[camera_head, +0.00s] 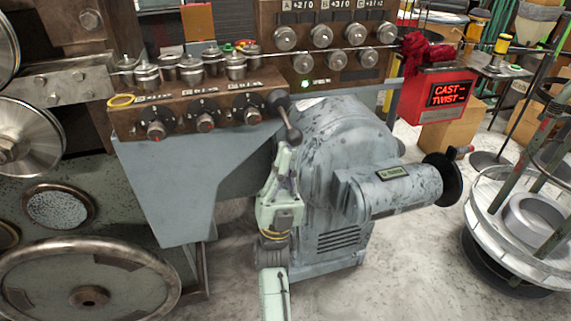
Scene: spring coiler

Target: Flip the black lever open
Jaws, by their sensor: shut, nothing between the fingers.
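The black lever (286,117) sticks out at the right end of the brown control panel. It has a round black knob at its upper end and a dark ball at its lower end, with a thin shaft between them. My gripper (287,149) points up from below, with its fingers closed together and empty. Its tips are just under the lever's lower ball, and I cannot tell whether they touch it. The gripper body hides part of the grey motor housing behind it.
The brown panel (180,121) carries several dials. The rounded grey motor housing (340,135) stands close behind and right of my gripper, with a black handwheel (440,180) farther right. A red display box (440,97) hangs at upper right.

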